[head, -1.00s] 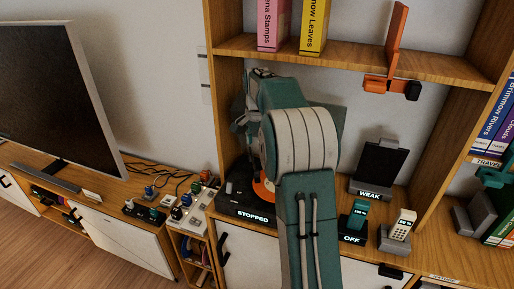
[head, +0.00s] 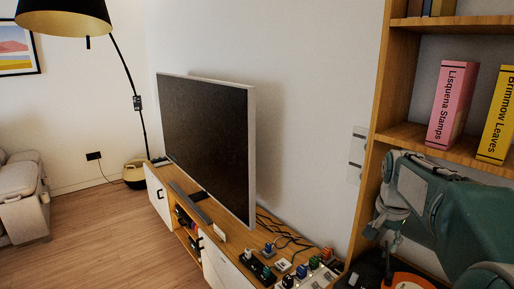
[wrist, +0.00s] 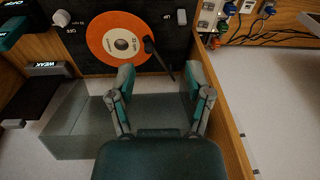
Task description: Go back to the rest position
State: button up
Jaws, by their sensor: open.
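My gripper (head: 385,228) is at the right of the head view, above the record player, with my arm reaching in from the right edge. In the wrist view my gripper (wrist: 160,82) has its two fingers spread apart with nothing between them. Beyond them is the black record player (wrist: 178,50) with an orange record (wrist: 118,40) and a dark tonearm (wrist: 156,55). A sliver of the orange record also shows in the head view (head: 408,281). A translucent grey-green panel (wrist: 75,125) lies behind the fingers.
The wooden shelf unit (head: 375,130) surrounds my arm, with a pink book (head: 452,105) and a yellow book (head: 497,115) above it. A television (head: 205,135) stands on a low cabinet (head: 157,193). An arc lamp (head: 65,18) and sofa (head: 22,200) are farther left. Open floor (head: 110,235) lies between.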

jog(key=s+a+f+n+t, duration=0.1)
jog(key=s+a+n, duration=0.3)
jog(key=s, duration=0.7)
jog(key=s+a+f+n+t, duration=0.1)
jog(key=s+a+n+t, duration=0.1)
jog(key=s+a+n, duration=0.3)
jog(key=s+a, duration=0.4)
jog(key=s, duration=0.2)
jog(key=shift+s+a+f+t+y, duration=0.2)
jog(key=shift+s+f+t+y, duration=0.1)
jog(key=shift+f+t, duration=0.1)
jog(key=shift+d, duration=0.1)
